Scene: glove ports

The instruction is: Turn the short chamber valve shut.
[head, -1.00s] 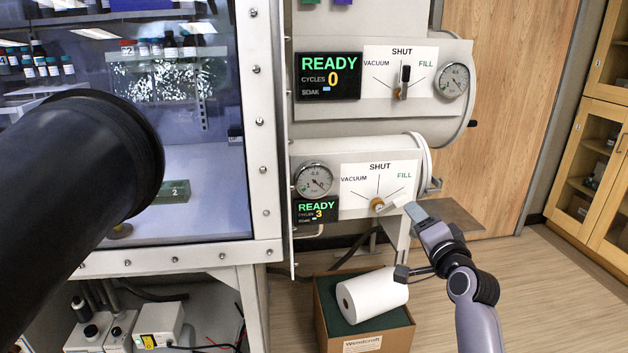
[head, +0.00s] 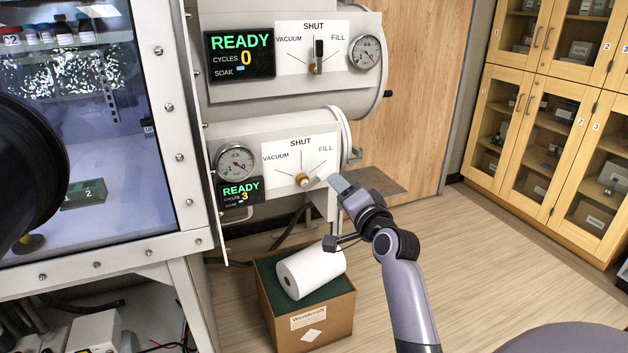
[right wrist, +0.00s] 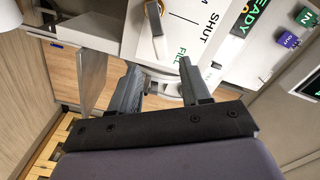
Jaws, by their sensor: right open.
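The lower, shorter chamber (head: 270,132) has a panel marked VACUUM, SHUT and FILL. Its valve (head: 303,180) has a brass hub and a pale lever pointing right and slightly up, toward FILL. The valve also shows at the top of the right wrist view (right wrist: 156,22). My right gripper (head: 336,213) is open just right of and below the lever, one finger close to the lever's end. I cannot tell whether they touch. In the right wrist view the fingers (right wrist: 160,82) are spread, with the valve beyond them. My left gripper is out of view.
The upper, longer chamber (head: 290,90) has its lever (head: 318,55) upright at SHUT. A cardboard box (head: 310,318) with a white roll (head: 311,272) stands below. A black glove-port sleeve (head: 30,165) fills the left. Floor is clear on the right, before wooden cabinets (head: 550,140).

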